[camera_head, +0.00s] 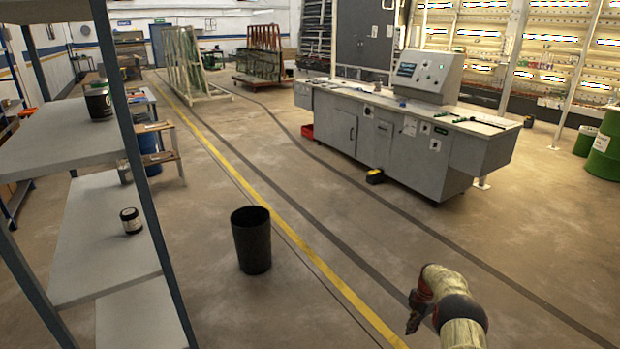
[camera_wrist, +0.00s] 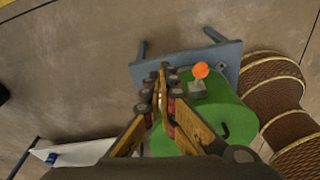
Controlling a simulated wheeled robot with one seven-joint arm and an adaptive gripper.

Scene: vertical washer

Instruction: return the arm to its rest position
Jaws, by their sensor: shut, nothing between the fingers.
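My arm reaches in from the lower right of the head view, bent, with its lower end out of the picture. My gripper (camera_head: 412,326) hangs at the left end of the bend, pointing down over bare floor. In the wrist view my gripper (camera_wrist: 163,72) has its two fingers together at the tips, with nothing between them. It touches nothing that I can make out.
A black bin (camera_head: 251,240) stands on the floor left of my arm. A grey shelf rack (camera_head: 95,240) holding dark cans is at the left. A long grey machine (camera_head: 390,138) stands beyond my arm. Floor between bin and arm is clear.

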